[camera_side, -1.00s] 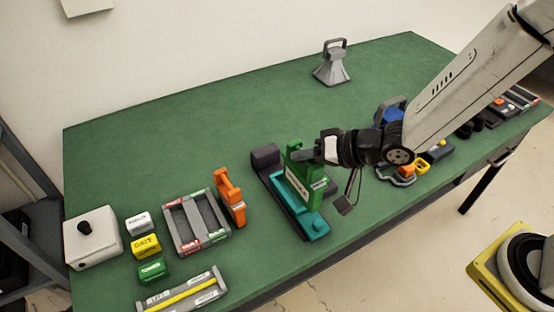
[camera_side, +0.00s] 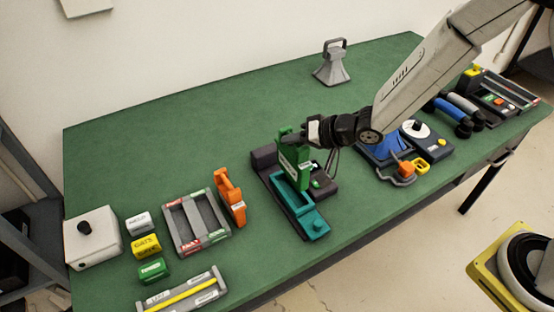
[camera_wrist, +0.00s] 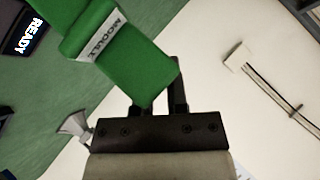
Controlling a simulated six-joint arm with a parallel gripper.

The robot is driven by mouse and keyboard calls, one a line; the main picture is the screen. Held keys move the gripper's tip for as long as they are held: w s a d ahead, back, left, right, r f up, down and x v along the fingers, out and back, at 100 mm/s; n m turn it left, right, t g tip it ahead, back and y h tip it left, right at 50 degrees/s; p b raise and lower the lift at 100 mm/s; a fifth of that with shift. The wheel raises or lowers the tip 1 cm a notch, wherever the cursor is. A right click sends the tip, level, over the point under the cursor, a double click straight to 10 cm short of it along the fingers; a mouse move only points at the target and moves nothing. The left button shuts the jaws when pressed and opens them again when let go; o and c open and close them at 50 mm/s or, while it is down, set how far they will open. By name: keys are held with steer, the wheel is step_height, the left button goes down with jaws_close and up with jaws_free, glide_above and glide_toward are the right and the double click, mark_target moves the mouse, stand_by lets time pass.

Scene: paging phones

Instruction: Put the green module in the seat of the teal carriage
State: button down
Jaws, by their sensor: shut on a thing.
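The green module (camera_side: 293,170), a tall block with a white label, is upright at the back end of the teal carriage (camera_side: 316,225). My gripper (camera_side: 296,141) is shut on the module's upper part. The front part of the carriage's long recess shows open; the module hides the back part. I cannot tell whether the module touches the carriage or hangs just above it. In the wrist view the module (camera_wrist: 125,55) lies tilted across the gripper's fingers (camera_wrist: 177,88), with its label showing.
A dark unit (camera_side: 264,158) stands behind the carriage. An orange handset (camera_side: 229,195) and a grey tray (camera_side: 171,229) are to the left. A blue device (camera_side: 378,147) is to the right. A grey horn (camera_side: 332,66) stands at the back. The back middle of the green table is clear.

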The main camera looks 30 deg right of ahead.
mark_target(296, 152)
steer(key=shift+f, duration=1.9)
steer(key=shift+f, duration=1.8)
steer(key=shift+f, duration=0.1)
steer(key=c, duration=0.7)
jaws_free()
steer(key=shift+f, duration=0.1)
steer(key=shift+o, duration=0.2)
steer(key=shift+s+d+r, duration=0.3)
steer(key=shift+s+r, duration=0.05)
steer(key=shift+r, duration=0.1)
steer(key=v, duration=1.1)
